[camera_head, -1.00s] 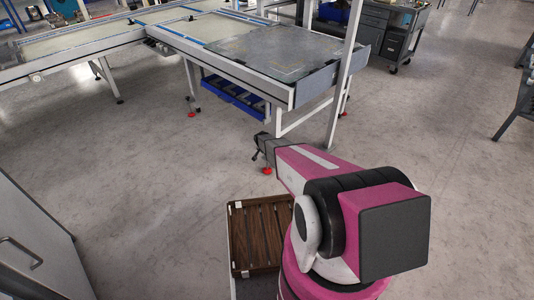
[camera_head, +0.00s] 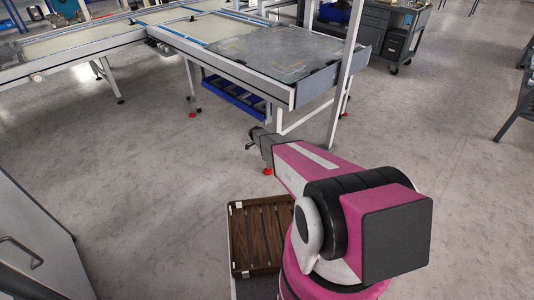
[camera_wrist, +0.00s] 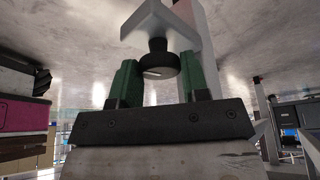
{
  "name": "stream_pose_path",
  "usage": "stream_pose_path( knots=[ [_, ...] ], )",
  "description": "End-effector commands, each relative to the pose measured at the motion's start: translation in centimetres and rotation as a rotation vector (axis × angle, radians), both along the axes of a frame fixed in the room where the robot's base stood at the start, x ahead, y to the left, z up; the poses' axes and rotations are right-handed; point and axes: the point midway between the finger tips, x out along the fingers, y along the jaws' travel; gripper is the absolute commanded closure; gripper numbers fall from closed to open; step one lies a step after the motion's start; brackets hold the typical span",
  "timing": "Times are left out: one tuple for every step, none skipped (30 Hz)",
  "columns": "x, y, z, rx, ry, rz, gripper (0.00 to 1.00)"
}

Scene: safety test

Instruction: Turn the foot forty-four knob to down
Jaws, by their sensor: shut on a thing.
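The knob (camera_wrist: 157,58) is round and black with a pale line on its face, and it shows in the wrist view below a white bracket (camera_wrist: 160,22). My gripper (camera_wrist: 156,74) has two green fingers, one on each side of the knob, and is shut on it. The pale line lies nearly level, slightly tilted, in the wrist view. In the head view my gripper (camera_head: 252,143) is at the table's near corner leg, above a red foot (camera_head: 268,171). The knob cannot be made out there, and no number label is readable.
A long table (camera_head: 293,95) with a grey top stands ahead, with a blue bin (camera_head: 235,98) under it. A white post (camera_head: 344,85) rises at its right. A wooden slatted tray (camera_head: 258,268) is near my base. A grey cabinet (camera_head: 35,235) is at left. The floor between is clear.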

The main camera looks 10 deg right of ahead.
Motion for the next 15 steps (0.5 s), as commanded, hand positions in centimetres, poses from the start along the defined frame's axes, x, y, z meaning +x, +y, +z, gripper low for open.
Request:
stream_pose_path(
  knots=[
    [0.08,0.08,-0.05,0.002,0.001,-0.03,0.82],
    [0.08,0.08,-0.04,0.002,0.001,-0.048,0.82],
    [0.07,0.07,-0.04,0.002,0.002,-0.069,0.82],
    [0.08,0.07,-0.05,0.002,0.001,-0.085,0.82],
    [0.08,0.08,-0.04,0.002,0.0,-0.099,0.82],
    [0.08,0.08,-0.04,0.002,0.001,-0.116,0.82],
    [0.07,0.08,-0.04,0.002,0.001,-0.128,0.82],
    [0.06,0.08,-0.04,0.003,0.001,-0.138,0.82],
    [0.06,0.08,-0.04,0.003,0.002,-0.15,0.82],
    [0.06,0.08,-0.04,0.003,0.0,-0.158,0.82],
    [0.07,0.09,-0.04,0.003,0.001,-0.165,0.82],
    [0.07,0.08,-0.03,0.003,0.001,-0.173,0.82],
    [0.06,0.08,-0.03,0.003,0.0,-0.177,0.82],
    [0.06,0.08,-0.03,0.003,0.001,-0.181,0.82],
    [0.06,0.09,-0.03,0.003,0.0,-0.185,0.82]
  ],
)
